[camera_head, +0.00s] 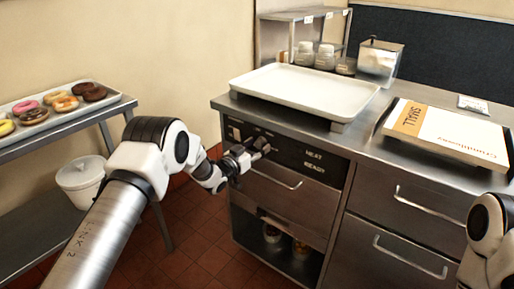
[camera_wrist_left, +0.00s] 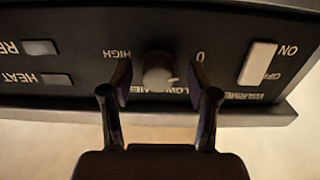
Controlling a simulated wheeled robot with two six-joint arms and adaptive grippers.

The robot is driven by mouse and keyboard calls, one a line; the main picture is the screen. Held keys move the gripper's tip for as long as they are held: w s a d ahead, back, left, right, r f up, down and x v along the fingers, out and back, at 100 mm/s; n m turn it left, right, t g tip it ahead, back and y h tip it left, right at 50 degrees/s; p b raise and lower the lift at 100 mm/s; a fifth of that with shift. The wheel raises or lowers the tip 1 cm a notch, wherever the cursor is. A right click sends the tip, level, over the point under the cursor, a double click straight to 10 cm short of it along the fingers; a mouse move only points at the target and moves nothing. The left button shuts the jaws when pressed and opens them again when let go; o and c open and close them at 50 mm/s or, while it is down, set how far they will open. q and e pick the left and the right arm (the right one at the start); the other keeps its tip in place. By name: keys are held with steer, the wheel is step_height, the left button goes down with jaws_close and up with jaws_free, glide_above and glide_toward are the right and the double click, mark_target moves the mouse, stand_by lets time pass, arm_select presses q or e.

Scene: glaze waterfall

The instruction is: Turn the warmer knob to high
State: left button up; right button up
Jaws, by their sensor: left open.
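The warmer knob (camera_wrist_left: 158,70) is a round grey-brown dial on the dark control panel in the left wrist view. The lettering around it appears upside down: HIGH on its left, 0 on its right, partly hidden LOW and MED below. A small light mark shows at its lower right edge; its exact pointing is hard to tell. My left gripper (camera_wrist_left: 159,80) is open, with one finger on each side of the knob and gaps visible. In the head view my left gripper (camera_head: 250,154) is at the panel (camera_head: 290,152) and hides the knob. My right gripper is out of view.
A white rocker switch (camera_wrist_left: 258,63) and HEAT and READY lamps (camera_wrist_left: 42,78) flank the knob. A drawer handle (camera_head: 276,180) lies just below the panel. A white tray (camera_head: 305,92) and a box (camera_head: 445,132) sit on the counter. A doughnut rack stands left.

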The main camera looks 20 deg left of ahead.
arm_select(q)
steer(key=shift+d+r, duration=0.1)
steer(key=shift+r, duration=0.05)
steer(key=shift+c, duration=1.1)
jaws_close()
